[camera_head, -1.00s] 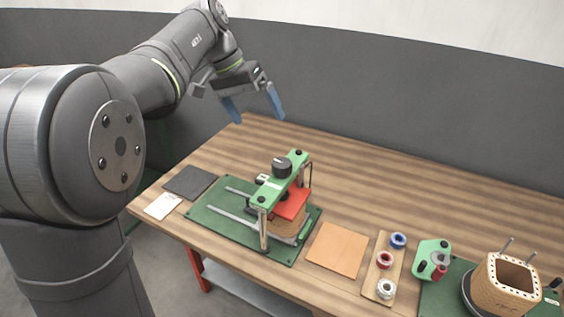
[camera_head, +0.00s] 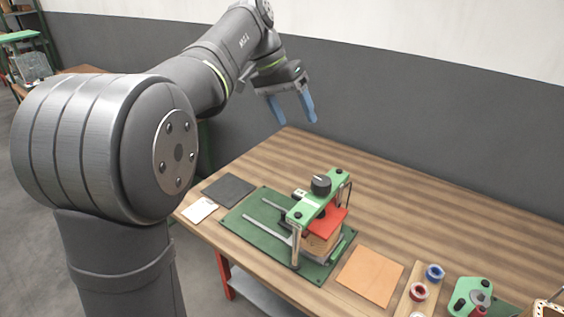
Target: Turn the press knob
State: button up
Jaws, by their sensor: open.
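The press (camera_head: 330,187) has a green crossbar on metal posts, standing on a green base plate (camera_head: 256,226) on the wooden table. The dark round press knob (camera_head: 321,184) sits on top of the crossbar. Under the crossbar is a red plate (camera_head: 329,219) over a brown coil block (camera_head: 320,240). My gripper (camera_head: 292,119) has two blue fingers, spread apart and empty. It hangs in the air above the table's far left corner, well above and behind the knob in the picture.
A dark mat (camera_head: 228,190) and a white card (camera_head: 199,210) lie left of the press. An orange-brown sheet (camera_head: 369,277) lies right of it. Further right are a wooden strip with spools (camera_head: 434,272) and a green fixture (camera_head: 471,295). The table behind the press is clear.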

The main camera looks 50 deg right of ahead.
notch_tip(320, 180, down, 12)
jog(key=w+a+m+g, duration=0.1)
jog(key=m+g, duration=0.5)
jog(key=m, duration=0.1)
jog(key=m+g+h, duration=0.5)
jog(key=h, duration=0.2)
send_near(331, 181)
jog(key=x, duration=1)
jog(key=shift+f, duration=0.25)
jog(key=shift+c, duration=0.5)
jog(key=c, duration=0.9)
jog(key=shift+h, duration=0.3)
jog(key=shift+n, duration=0.3)
